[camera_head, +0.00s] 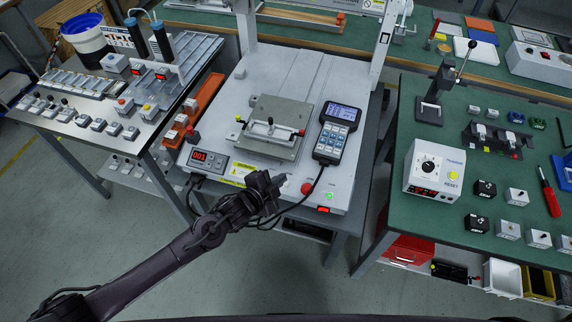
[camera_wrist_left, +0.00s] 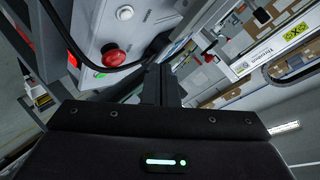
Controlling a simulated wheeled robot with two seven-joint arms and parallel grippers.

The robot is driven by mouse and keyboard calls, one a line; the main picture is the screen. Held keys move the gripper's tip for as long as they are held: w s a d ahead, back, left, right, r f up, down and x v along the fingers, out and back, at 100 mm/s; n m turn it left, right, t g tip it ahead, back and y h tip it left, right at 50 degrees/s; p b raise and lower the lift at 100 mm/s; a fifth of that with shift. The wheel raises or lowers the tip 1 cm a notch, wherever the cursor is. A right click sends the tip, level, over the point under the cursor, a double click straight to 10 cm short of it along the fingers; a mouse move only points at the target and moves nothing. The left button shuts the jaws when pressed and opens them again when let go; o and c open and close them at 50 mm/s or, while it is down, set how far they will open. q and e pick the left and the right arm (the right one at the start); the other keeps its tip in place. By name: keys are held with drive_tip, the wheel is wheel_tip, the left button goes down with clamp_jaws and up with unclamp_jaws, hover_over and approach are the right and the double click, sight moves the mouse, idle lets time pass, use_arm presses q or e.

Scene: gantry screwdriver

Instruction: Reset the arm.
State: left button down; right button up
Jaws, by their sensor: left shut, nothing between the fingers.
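My left arm comes in from the lower left in the head view. Its left gripper (camera_head: 266,186) is in front of the gantry machine's front edge, shut and empty. In the left wrist view the shut fingers (camera_wrist_left: 161,85) point toward the machine's front panel (camera_wrist_left: 100,25). The white gantry screwdriver machine (camera_head: 262,85) carries a metal fixture plate (camera_head: 272,128) and a handheld controller (camera_head: 336,132). A red button (camera_head: 307,188) is on its front right, and it also shows in the left wrist view (camera_wrist_left: 115,57). My right gripper is not in view.
A red-digit display (camera_head: 208,160) is on the machine's front left. A left bench (camera_head: 100,136) holds several small blocks. A green-topped right bench (camera_head: 400,205) holds a white control box (camera_head: 434,170), a lever press and a red screwdriver (camera_head: 549,192). Grey floor (camera_head: 300,285) is clear in front.

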use_arm(q)
drive_tip(key=s+a+f+n+g+y, duration=0.1)
drive_tip(key=s+a+f+n+y, duration=0.15)
drive_tip(key=s+a+f, duration=0.4)
drive_tip(key=s+a+f+n+g+y, duration=0.15)
drive_tip(key=a+f+n, duration=0.25)
drive_tip(key=f, duration=0.5)
drive_tip(key=s+a+f+n+g+y, duration=0.1)
drive_tip(key=s+a+f+n+y, duration=0.15)
drive_tip(key=s+a+f, duration=0.4)
drive_tip(key=s+a+f+n+g, duration=0.1)
drive_tip(key=s+f+n+g, duration=0.1)
drive_tip(key=s+f, duration=0.3)
drive_tip(key=s+a+f+n+g+y, duration=0.1)
drive_tip(key=s+f, duration=0.3)
drive_tip(key=s, duration=0.9)
drive_tip(key=s+a+f+n+g, duration=0.2)
drive_tip(key=s+f, duration=0.3)
drive_tip(key=s, duration=0.5)
drive_tip(key=shift+a+f+n+g, duration=0.3)
drive_tip(key=shift+a+n+g, duration=0.15)
drive_tip(key=shift+n, duration=0.45)
drive_tip(key=shift+w, duration=0.1)
